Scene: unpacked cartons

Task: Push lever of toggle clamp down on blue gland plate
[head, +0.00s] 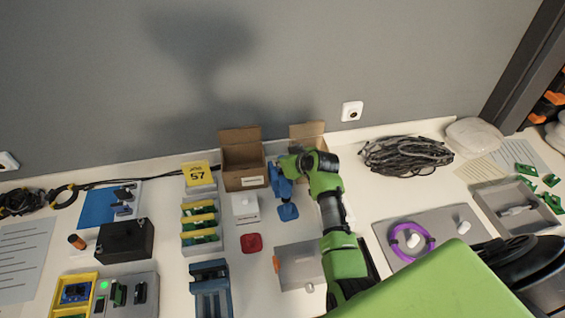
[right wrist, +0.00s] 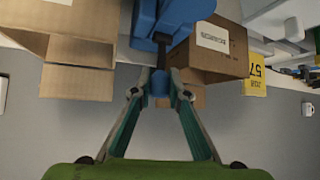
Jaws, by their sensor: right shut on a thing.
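A flat blue plate (head: 97,207) lies at the left of the table with small dark fittings (head: 124,200) on it; I cannot make out a clamp lever there. My right gripper (head: 279,167) is at the table's middle, in front of the open cartons and well right of that plate. Whether this device is the toggle clamp, I cannot tell. My left gripper is not in view.
Open cartons (head: 243,180) stand behind the blue device, and a white block (head: 244,207) is left of it. A red piece (head: 251,243) and a grey box (head: 296,264) lie nearer. A cable coil (head: 405,155) is at the right.

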